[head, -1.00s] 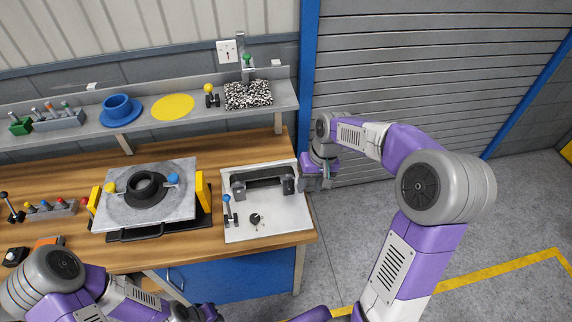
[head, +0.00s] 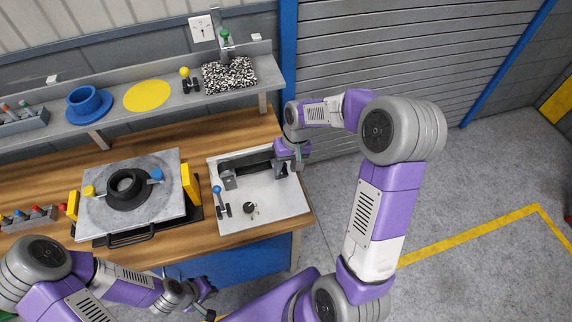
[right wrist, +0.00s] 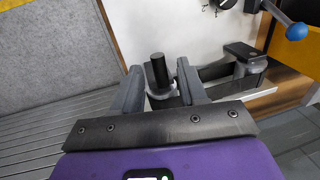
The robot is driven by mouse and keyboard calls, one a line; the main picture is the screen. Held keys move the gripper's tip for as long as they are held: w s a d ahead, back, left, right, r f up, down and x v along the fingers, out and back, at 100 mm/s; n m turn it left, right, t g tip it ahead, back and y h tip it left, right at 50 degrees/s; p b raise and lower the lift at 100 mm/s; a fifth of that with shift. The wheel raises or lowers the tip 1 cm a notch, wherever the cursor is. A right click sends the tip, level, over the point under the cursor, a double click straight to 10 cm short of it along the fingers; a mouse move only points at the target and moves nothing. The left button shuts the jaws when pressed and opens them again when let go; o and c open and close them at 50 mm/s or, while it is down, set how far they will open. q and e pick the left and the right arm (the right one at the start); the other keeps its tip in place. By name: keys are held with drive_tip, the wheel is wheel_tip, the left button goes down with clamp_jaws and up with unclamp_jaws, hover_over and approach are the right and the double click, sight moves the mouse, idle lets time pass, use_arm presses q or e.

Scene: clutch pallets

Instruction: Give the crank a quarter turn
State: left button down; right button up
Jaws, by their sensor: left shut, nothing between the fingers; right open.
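A dark round grip on a grey round base, which looks like the crank's handle (right wrist: 157,69), stands between the fingers of my right gripper (right wrist: 161,85) in the right wrist view. These fingers are open, one on each side of it; I cannot tell whether either touches it. In the head view my right gripper (head: 292,165) is at the back right of the white panel (head: 275,211) and hides most of the grip. A grey bracket (head: 229,180) stands at the dark recess's other end. My left gripper (head: 206,290) is shut and empty, low in front of the bench.
A blue-knobbed lever (head: 217,189) and a small black knob (head: 249,208) sit on the panel. A grey plate with a black ring (head: 128,184) lies to the left. A shelf (head: 200,101) with a blue cup (head: 88,103) runs behind. Floor is clear at right.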

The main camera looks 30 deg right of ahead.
clamp_jaws()
drive_tip(key=shift+d, duration=0.1)
idle(0.3)
drive_tip(key=s+d+f+t+y+b, duration=0.1)
drive_tip(key=d+f+t+y+b, duration=0.3)
drive_tip(key=y+b, duration=1)
drive_tip(key=shift+s+d+f+y, duration=0.25)
drive_tip(key=shift+d+f+y, duration=0.8)
drive_tip(key=shift+f+y, duration=0.8)
